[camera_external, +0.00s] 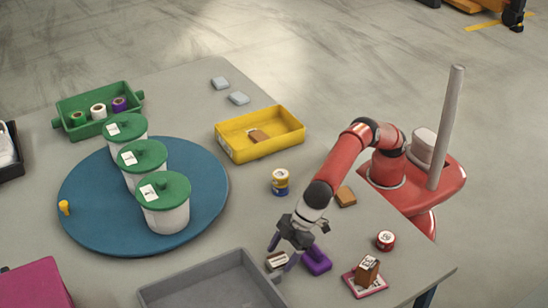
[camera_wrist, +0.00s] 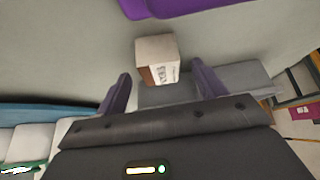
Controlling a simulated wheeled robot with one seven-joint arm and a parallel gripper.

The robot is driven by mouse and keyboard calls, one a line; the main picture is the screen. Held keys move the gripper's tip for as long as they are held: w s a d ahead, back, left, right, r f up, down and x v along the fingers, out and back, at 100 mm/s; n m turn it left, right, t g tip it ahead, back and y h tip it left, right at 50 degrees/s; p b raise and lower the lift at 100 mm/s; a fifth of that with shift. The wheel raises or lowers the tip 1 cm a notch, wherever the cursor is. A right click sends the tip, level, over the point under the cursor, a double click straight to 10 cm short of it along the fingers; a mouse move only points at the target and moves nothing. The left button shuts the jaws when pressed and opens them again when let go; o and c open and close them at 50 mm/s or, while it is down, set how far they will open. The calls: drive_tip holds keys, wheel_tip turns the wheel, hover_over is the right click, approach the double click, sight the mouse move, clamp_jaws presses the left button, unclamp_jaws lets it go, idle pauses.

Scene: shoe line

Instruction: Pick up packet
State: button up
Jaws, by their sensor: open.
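A small white-and-brown packet (camera_external: 277,261) with dark print stands on the table, beside the far rim of the grey tray. In the wrist view the packet (camera_wrist: 158,58) shows ahead of and between my two purple fingers. My gripper (camera_external: 282,254) is open and empty, low over the table around the packet's position. I cannot tell whether the fingers touch it. A purple block (camera_external: 317,262) lies just to the right of my gripper; it also shows at the top edge of the wrist view (camera_wrist: 190,7).
A grey tray (camera_external: 158,294) is at the front. A blue round board (camera_external: 85,225) carries green-lidded tubs. A yellow tray (camera_external: 292,146), a blue-and-yellow tin (camera_external: 280,182), a brown block (camera_external: 346,196), a red tin (camera_external: 385,241) and a brown stamped box (camera_external: 368,269) stand around.

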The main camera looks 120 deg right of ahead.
drive_tip(key=shift+x, duration=1.2)
drive_tip(key=c, duration=1.1)
drive_tip(key=shift+c, duration=0.3)
drive_tip(key=shift+r, duration=0.1)
